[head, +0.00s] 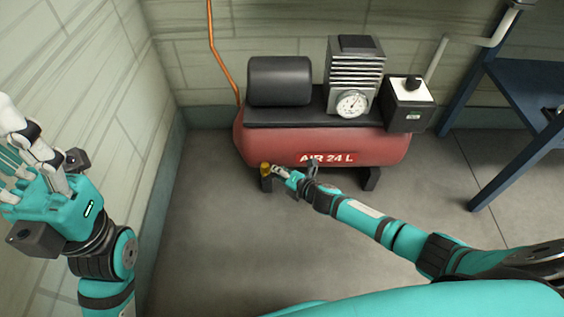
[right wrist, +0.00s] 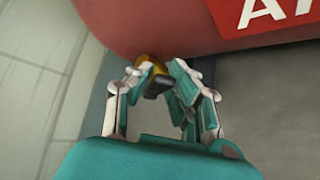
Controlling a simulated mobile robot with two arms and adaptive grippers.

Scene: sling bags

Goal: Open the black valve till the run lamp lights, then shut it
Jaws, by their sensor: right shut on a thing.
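A red air tank (head: 225,145) marked "AIR 24 L" stands on the floor by the back wall. At its lower left end is a brass-yellow fitting (head: 265,169). In the right wrist view, the black valve (right wrist: 157,86) shows under this brass part, between my fingers. My right gripper (head: 279,171) is shut on the black valve; the fingers hide part of it. A dark box (head: 408,104) with a black knob on top sits at the tank's right end. My left gripper (head: 32,160) is open and empty.
A black cylinder (head: 279,81) and a finned block (head: 355,65) with a round gauge (head: 353,104) sit on the tank. An orange hose (head: 211,35) runs down the wall. A blue bench (head: 488,135) stands right. The grey floor in front is clear.

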